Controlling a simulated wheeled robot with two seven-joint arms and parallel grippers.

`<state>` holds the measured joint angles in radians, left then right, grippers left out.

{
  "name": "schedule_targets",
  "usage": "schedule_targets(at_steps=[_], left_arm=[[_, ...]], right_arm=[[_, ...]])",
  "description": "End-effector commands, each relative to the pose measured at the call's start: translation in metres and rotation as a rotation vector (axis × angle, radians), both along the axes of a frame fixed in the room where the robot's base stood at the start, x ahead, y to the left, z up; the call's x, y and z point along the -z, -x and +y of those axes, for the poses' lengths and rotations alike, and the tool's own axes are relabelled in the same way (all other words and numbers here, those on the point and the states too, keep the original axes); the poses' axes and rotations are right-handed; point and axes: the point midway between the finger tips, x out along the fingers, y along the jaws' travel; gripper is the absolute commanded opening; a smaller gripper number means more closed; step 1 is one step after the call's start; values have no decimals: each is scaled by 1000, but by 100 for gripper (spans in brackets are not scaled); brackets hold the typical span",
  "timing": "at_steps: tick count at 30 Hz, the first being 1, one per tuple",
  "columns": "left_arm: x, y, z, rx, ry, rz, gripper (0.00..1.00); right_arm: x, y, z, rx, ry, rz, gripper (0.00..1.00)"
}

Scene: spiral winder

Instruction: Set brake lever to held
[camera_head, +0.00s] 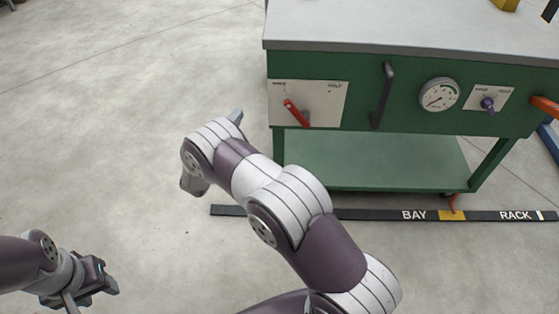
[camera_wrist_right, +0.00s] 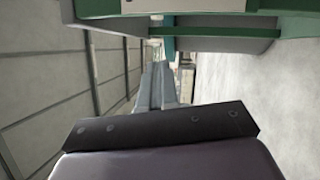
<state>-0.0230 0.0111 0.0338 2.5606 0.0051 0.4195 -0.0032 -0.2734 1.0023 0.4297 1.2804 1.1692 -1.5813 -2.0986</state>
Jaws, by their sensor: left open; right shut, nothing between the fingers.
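A red lever (camera_head: 294,110) is mounted on a white panel (camera_head: 333,100) at the left of the green bench front. It slants to the upper left; the panel's right label reads HOLD, the left one is too small to read surely. My right gripper (camera_head: 236,116) is left of the panel, apart from the lever, mostly hidden behind my right wrist. In the right wrist view its fingers (camera_wrist_right: 158,85) are together and empty, and the lever is not seen. My left gripper (camera_head: 104,280) is open and empty at the lower left, far from the bench.
The green bench (camera_head: 400,61) also carries a black vertical handle (camera_head: 383,95), a round gauge (camera_head: 439,94) and a purple knob (camera_head: 487,104) on a small panel. A lower shelf (camera_head: 380,165) lies beneath. A dark floor strip (camera_head: 370,214) crosses in front. Left floor is clear.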

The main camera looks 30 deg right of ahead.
Motion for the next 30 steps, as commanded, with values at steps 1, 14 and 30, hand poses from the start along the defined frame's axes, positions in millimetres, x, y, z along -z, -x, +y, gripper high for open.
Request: schedule_targets(at_steps=[1,14,30], left_arm=[[43,0,0,0,0,-1,45],[60,-1,0,0,0,-3,45],[87,0,0,0,0,-2,45]], right_arm=[[51,16,0,104,112,40,0],[78,63,4,399,367,171,0],[51,40,-62,400,364,167,0]])
